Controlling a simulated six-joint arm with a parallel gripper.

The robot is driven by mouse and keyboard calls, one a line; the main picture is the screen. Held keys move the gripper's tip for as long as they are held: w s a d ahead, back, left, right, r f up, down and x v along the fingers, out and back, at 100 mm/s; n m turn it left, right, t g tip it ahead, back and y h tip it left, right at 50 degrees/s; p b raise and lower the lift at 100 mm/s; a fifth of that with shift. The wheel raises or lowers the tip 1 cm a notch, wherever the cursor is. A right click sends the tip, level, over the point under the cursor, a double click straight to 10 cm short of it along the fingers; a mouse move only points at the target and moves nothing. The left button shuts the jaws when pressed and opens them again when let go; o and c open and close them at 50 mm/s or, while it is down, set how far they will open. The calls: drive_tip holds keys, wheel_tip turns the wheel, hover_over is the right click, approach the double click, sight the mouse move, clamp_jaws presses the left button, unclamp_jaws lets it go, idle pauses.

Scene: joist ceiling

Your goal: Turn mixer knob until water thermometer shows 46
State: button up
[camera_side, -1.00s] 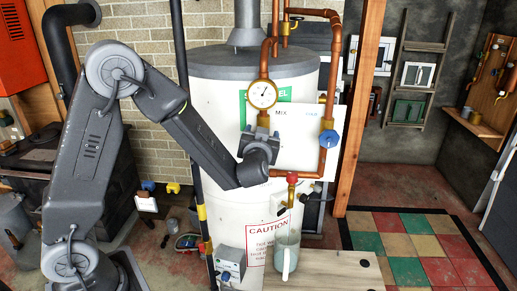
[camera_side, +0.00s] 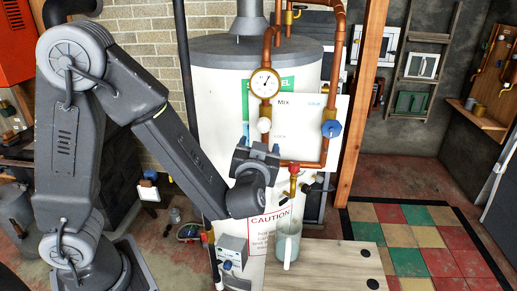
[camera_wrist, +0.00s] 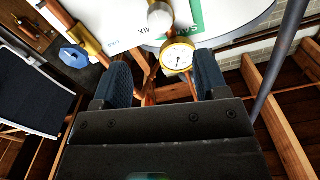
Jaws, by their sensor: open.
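The water thermometer is a round white dial with a brass rim (camera_side: 265,83) on the copper pipe in front of the tank. Its dark needle points up and slightly right; the numbers are too small to read. It also shows in the wrist view (camera_wrist: 178,57). A pale knob (camera_side: 264,125), by the "MIX" lettering, sits just below the dial and looks like the mixer knob; in the wrist view it is at the top (camera_wrist: 159,18). My gripper (camera_side: 262,151) is open and empty below the pale knob, apart from it. Its two dark padded fingers (camera_wrist: 163,80) show in the wrist view.
A blue knob (camera_side: 331,128) is on the right pipe. A red-handled tap (camera_side: 294,168) is to the right of my gripper, above a clear jug (camera_side: 287,245) on a wooden bench (camera_side: 335,262). A white panel (camera_side: 308,115) lies behind the pipes.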

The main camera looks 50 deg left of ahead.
sight(263, 127)
drive_tip(key=w+a+n, duration=0.2)
drive_tip(key=w+a, duration=0.2)
drive_tip(key=w+a+n, duration=0.3)
drive_tip(key=w+a, duration=0.2)
drive_tip(key=shift+w+a+r, duration=0.15)
drive_tip(key=shift+w+a, duration=0.05)
drive_tip(key=shift+a, duration=0.05)
idle(0.4)
drive_tip(key=shift+c, duration=0.5)
drive_tip(key=c, duration=0.8)
